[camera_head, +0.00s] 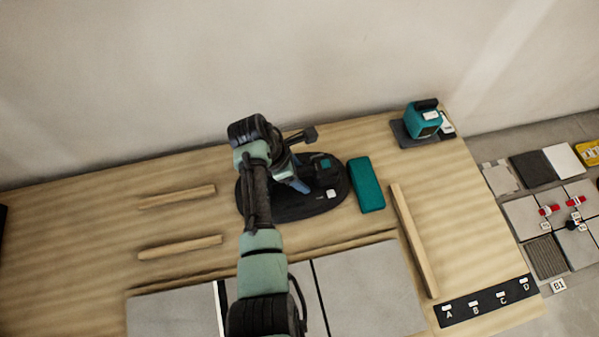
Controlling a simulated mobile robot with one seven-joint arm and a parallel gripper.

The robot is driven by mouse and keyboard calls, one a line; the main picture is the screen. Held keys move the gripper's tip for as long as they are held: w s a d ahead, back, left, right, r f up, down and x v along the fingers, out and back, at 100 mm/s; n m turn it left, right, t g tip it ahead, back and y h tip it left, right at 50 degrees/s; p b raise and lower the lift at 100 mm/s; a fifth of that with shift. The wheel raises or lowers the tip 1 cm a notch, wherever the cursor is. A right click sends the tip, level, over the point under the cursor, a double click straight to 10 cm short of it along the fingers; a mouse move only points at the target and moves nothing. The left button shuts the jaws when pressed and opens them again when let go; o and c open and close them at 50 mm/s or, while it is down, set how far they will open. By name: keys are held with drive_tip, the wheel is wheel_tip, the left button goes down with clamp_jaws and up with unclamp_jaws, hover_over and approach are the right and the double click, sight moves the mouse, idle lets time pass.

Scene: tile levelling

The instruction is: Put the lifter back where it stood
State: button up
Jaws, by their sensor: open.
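What seems to be the lifter, a dark piece with a teal part (321,164), is at the right half of a black oval base (285,211) on the wooden bench. Its outline merges with the black base, and my arm covers part of it. My gripper (301,185) is open and points down over the middle of this base, just left of the dark and teal piece. I cannot tell whether the fingers touch anything. A small white tag (331,194) shows at the base's right edge.
A teal block (367,185) lies just right of the base. Wooden strips (180,247) lie left, another (414,240) right. Grey tiles (370,288) lie in front. A teal device (422,119) stands back right. A lettered black strip (487,301) lies front right.

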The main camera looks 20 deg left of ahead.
drive_tip(key=shift+s+f, duration=0.1)
drive_tip(key=v, duration=1.3)
drive_tip(key=shift+p, duration=0.3)
drive_tip(key=shift+w+r, duration=0.2)
drive_tip(key=shift+w, duration=0.05)
drive_tip(key=w+d+r+m+t+y, duration=0.15)
drive_tip(key=w+r+m+t, duration=0.35)
drive_tip(key=r, duration=0.5)
drive_tip(key=w+r+m+t+y, duration=0.3)
drive_tip(key=w+r+m, duration=0.1)
drive_tip(key=w+r, duration=0.4)
drive_tip(key=d+r+m+t+y, duration=0.1)
drive_tip(key=d+r+m+t, duration=0.1)
drive_tip(key=r, duration=0.5)
drive_tip(key=d+r+m+t, duration=0.1)
drive_tip(key=r+m+t, duration=0.15)
drive_tip(key=r, duration=0.45)
drive_tip(key=s+d+r+m+t, duration=0.3)
drive_tip(key=s+d+r+t, duration=0.1)
drive_tip(key=r, duration=0.5)
drive_tip(key=s+d+r+m+t+h, duration=0.1)
drive_tip(key=s+d+r+m+t, duration=0.3)
drive_tip(key=s+r, duration=0.3)
drive_tip(key=s+d+r+m+t, duration=0.4)
drive_tip(key=s+r, duration=0.1)
drive_tip(key=r, duration=0.7)
drive_tip(key=shift+s+h, duration=0.35)
